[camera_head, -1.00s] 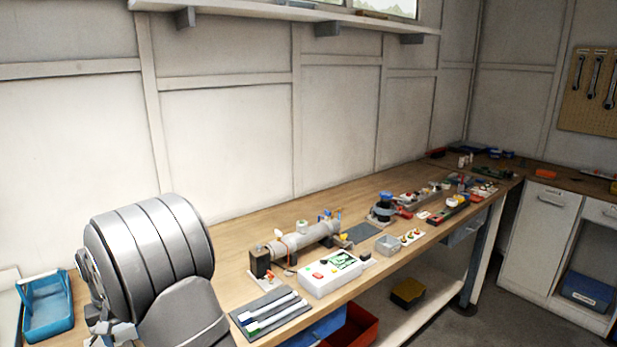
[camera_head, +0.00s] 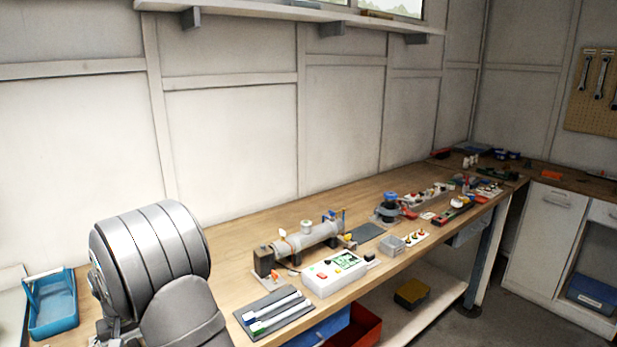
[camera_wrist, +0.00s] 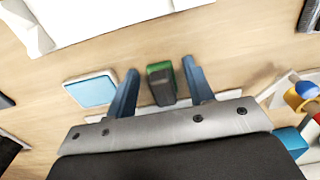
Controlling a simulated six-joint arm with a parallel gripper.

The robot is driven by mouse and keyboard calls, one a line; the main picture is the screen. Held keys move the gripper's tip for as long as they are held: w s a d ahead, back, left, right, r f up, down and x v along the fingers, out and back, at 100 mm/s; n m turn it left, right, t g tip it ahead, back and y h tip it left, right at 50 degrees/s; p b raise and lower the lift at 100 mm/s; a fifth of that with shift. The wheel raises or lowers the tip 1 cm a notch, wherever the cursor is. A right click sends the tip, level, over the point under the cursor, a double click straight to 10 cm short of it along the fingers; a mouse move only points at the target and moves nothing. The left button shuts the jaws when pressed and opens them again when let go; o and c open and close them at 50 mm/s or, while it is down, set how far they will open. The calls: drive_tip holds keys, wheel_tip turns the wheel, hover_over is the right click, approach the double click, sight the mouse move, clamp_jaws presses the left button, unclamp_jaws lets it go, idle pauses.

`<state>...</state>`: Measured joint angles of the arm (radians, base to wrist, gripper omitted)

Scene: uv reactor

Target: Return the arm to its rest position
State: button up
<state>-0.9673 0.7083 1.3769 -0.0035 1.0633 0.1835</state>
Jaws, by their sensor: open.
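My gripper (camera_wrist: 160,88) shows in the wrist view with its two blue-grey fingers apart. A small green and dark block (camera_wrist: 161,84) is seen between the fingers, over the wooden bench top; the fingers do not touch it, and I cannot tell its distance below them. In the head view my grey arm fills the lower left, and the gripper itself is not visible there. The grey reactor cylinder (camera_head: 308,237) lies on the workbench (camera_head: 225,255), with a white control box (camera_head: 335,275) in front of it.
A grey mat with vials (camera_head: 273,312) lies at the bench's front edge. A blue tray (camera_head: 52,305) stands at the far left. A red bin (camera_head: 357,328) is below the bench. A light blue square (camera_wrist: 92,91) is left of the fingers. A wall shelf (camera_head: 300,15) runs above.

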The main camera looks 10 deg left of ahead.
drive_tip(key=r, duration=0.3)
drive_tip(key=d+r, duration=0.1)
drive_tip(key=r, duration=0.1)
drive_tip(key=shift+w+r, duration=0.1)
drive_tip(key=shift+w, duration=0.2)
drive_tip(key=w+d+r, duration=0.4)
drive_tip(key=d+r, duration=0.2)
drive_tip(key=d, duration=0.3)
drive_tip(key=w+d+f+m, duration=0.1)
drive_tip(key=w+d+m, duration=0.1)
drive_tip(key=w+d, duration=0.6)
drive_tip(key=w+d+m, duration=0.2)
drive_tip(key=w+d, duration=0.7)
drive_tip(key=d, duration=0.3)
drive_tip(key=w+d+f+m, duration=0.1)
drive_tip(key=w+d+m, duration=0.1)
drive_tip(key=w+d, duration=0.6)
drive_tip(key=shift+w+d+f, duration=0.1)
drive_tip(key=shift+d+f, duration=0.1)
drive_tip(key=shift+d, duration=0.25)
drive_tip(key=shift+w+d+f, duration=0.1)
drive_tip(key=shift+d+f, duration=0.05)
drive_tip(key=shift+d, duration=0.3)
drive_tip(key=w+d+m, duration=0.2)
drive_tip(key=w+d, duration=0.1)
drive_tip(key=d, duration=1)
drive_tip(key=shift+w+f, duration=0.15)
drive_tip(key=shift+o, duration=0.4)
